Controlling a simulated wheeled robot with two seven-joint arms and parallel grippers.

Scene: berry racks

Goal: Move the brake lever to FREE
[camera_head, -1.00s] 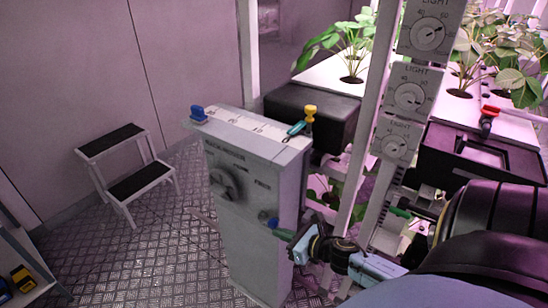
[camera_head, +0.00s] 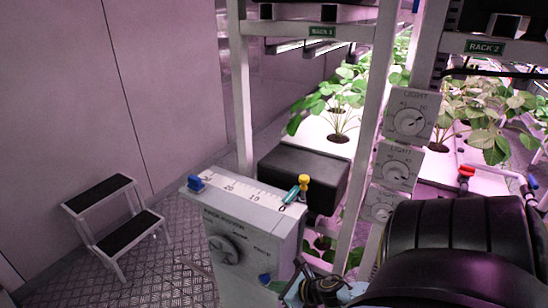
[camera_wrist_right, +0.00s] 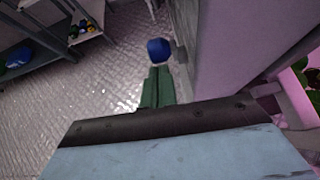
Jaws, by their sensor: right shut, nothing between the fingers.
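A grey cabinet (camera_head: 247,223) stands at the centre, with a round black dial (camera_head: 222,250) and small lettering on its front; the word at the dial's right looks like FREE. A blue knob (camera_head: 265,279) is low on the cabinet's front; I take it for the brake lever's end, but its full shape is hidden. In the right wrist view the blue knob (camera_wrist_right: 158,49) sits on a short grey stem at the cabinet's side. My right gripper (camera_head: 277,286) is shut and empty, its green fingertips (camera_wrist_right: 157,72) just short of or touching the knob. My left gripper is out of view.
A black box (camera_head: 303,178), light dials (camera_head: 408,119) and plant racks stand behind. A step stool (camera_head: 113,222) is at the left.

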